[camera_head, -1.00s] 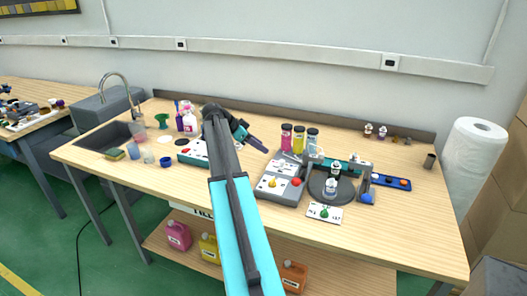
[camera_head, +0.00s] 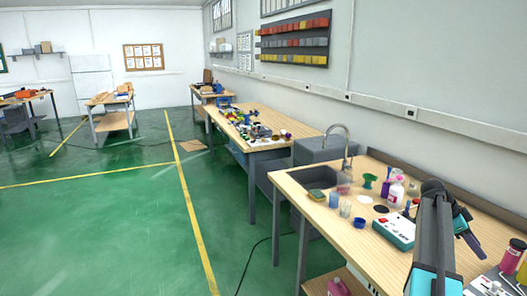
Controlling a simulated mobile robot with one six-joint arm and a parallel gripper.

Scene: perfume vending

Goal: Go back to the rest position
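My arm reaches up from the bottom right of the head view and bends over the perfume workbench (camera_head: 345,235). My gripper (camera_head: 471,244) points down and right, above the bench near its right side in view. Its fingers are small and dark, and I cannot tell whether they are open or shut. I see nothing clearly held in it. A white device with a teal side (camera_head: 394,231) sits on the bench, left of my arm. A bottle with a pink label (camera_head: 396,191) stands behind it. The bench's right part is out of view.
The bench also holds a sink (camera_head: 316,178), a blue cup (camera_head: 358,223), a green funnel (camera_head: 369,181) and a sponge (camera_head: 316,195). A second cluttered bench (camera_head: 262,122) stands further back. Green floor (camera_head: 120,220) with yellow lines lies open at left.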

